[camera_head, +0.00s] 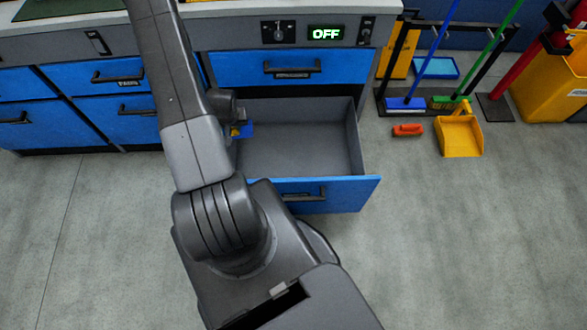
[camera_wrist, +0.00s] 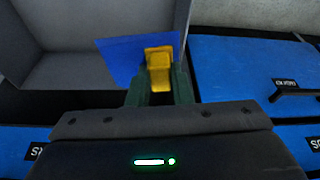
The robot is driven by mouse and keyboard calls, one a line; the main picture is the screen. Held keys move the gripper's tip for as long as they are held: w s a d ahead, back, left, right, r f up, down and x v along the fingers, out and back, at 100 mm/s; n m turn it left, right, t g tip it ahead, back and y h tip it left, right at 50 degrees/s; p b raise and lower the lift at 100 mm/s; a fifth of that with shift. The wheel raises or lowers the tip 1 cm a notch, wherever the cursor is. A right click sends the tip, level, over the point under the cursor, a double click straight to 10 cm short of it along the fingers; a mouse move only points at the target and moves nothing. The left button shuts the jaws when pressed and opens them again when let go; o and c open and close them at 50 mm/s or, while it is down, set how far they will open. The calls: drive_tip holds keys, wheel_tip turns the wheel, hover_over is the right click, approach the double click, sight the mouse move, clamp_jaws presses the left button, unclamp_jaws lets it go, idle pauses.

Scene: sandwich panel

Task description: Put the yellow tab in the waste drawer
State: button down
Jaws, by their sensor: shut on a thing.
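The yellow tab (camera_wrist: 159,70) is between the two dark green fingers of my gripper (camera_wrist: 160,88) in the wrist view. My gripper is shut on it. A flat blue piece (camera_wrist: 122,58) shows right behind the tab; I cannot tell whether they are joined. My arm hides most of the gripper there. The open drawer (camera_head: 300,150) has a grey inside and looks empty where visible. Its label is not readable.
Shut blue drawers stand left of the open one (camera_head: 110,76) and above it (camera_head: 290,68). A panel above shows an OFF sign (camera_head: 326,33). An orange brush (camera_head: 408,130), a yellow dustpan (camera_head: 460,136) and a broom rack are on the right. The floor in front is clear.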

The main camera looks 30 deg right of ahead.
drive_tip(key=s+d+f+m+b, duration=0.35)
drive_tip(key=d+f+b, duration=0.6)
drive_tip(key=f, duration=0.35)
drive_tip(key=m+g+h+b, duration=0.1)
drive_tip(key=m+b, duration=0.2)
drive_tip(key=b, duration=0.9)
hover_over(294, 173)
wheel_tip(294, 173, down, 13)
drive_tip(key=shift+n, duration=0.25)
drive_tip(key=f+b, duration=0.2)
drive_tip(key=f, duration=0.1)
drive_tip(key=f+b, duration=0.2)
drive_tip(key=f, duration=0.1)
drive_tip(key=s+f+b, duration=0.1)
drive_tip(key=f, duration=0.3)
drive_tip(key=shift+a+b, duration=0.4)
drive_tip(key=shift+f, duration=0.15)
drive_tip(key=c, duration=1.3)
unclamp_jaws()
drive_tip(key=shift+r, duration=0.45)
drive_tip(key=p+v, duration=0.3)
drive_tip(key=v, duration=0.8)
drive_tip(key=shift+a+r+p, duration=0.15)
drive_tip(key=shift+a+p, duration=0.2)
drive_tip(key=shift+p, duration=0.05)
